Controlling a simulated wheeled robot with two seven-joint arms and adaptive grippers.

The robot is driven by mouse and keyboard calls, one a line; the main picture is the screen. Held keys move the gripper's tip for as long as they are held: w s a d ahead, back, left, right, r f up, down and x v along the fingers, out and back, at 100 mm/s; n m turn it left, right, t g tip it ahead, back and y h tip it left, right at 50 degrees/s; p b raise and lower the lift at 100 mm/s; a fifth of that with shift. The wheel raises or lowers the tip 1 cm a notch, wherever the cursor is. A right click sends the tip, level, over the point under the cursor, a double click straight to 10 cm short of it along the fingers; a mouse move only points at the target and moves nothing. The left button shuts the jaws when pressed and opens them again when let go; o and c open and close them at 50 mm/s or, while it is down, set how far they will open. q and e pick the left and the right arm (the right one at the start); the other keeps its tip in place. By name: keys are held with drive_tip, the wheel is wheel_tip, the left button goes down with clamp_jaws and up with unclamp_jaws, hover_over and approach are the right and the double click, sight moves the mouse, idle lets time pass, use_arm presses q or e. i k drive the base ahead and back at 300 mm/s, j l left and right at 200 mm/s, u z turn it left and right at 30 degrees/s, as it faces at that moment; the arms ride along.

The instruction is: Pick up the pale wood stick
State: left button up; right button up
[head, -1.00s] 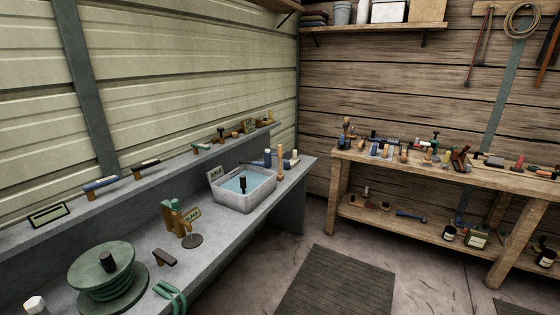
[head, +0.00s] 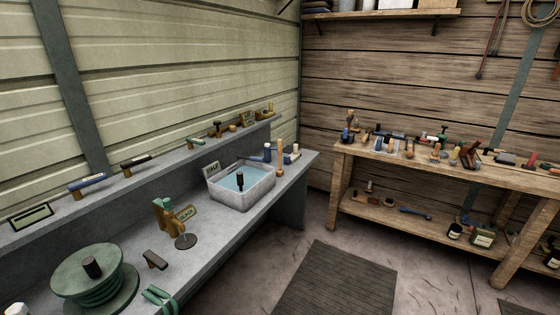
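An upright tan wooden stick (head: 280,158) stands on the grey counter just right of the white basin, among small blue and white items. It is the likeliest match for the pale wood stick, but I cannot be sure at this size. Several small tools with wooden parts also lie on the wooden workbench (head: 415,166) at the right, too small to tell apart. Neither of my grippers is in view.
A dark ribbed mat (head: 340,285) lies on the floor.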

sight(280, 172)
drive_tip(key=i+z, duration=0.35)
drive_tip(key=i, duration=0.95)
